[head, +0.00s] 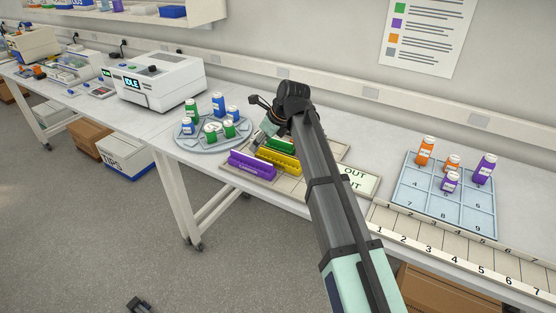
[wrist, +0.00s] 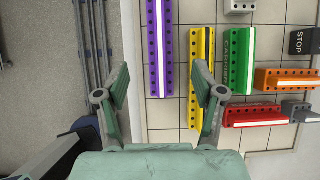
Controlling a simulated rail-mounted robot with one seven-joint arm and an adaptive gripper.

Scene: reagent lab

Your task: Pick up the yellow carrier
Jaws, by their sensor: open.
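The yellow carrier (head: 285,163) lies on the tiled board between the purple carrier (head: 252,166) and the green carrier (head: 284,147). In the wrist view the yellow carrier (wrist: 193,100) runs top to bottom, and my right finger hides part of it. My gripper (wrist: 161,85) is open and empty. In that view the lower end of the purple carrier (wrist: 154,60) shows between the fingers, with the yellow one at the right finger. In the head view my gripper (head: 263,132) is near the carriers, partly hidden by my arm; its height above them is unclear.
In the wrist view, a green carrier (wrist: 232,65), red (wrist: 250,117), orange (wrist: 285,80) and grey pieces (wrist: 298,109) and a STOP block (wrist: 305,41) crowd the right. A round bottle tray (head: 181,137) stands left; a blue numbered tray (head: 410,190) stands right.

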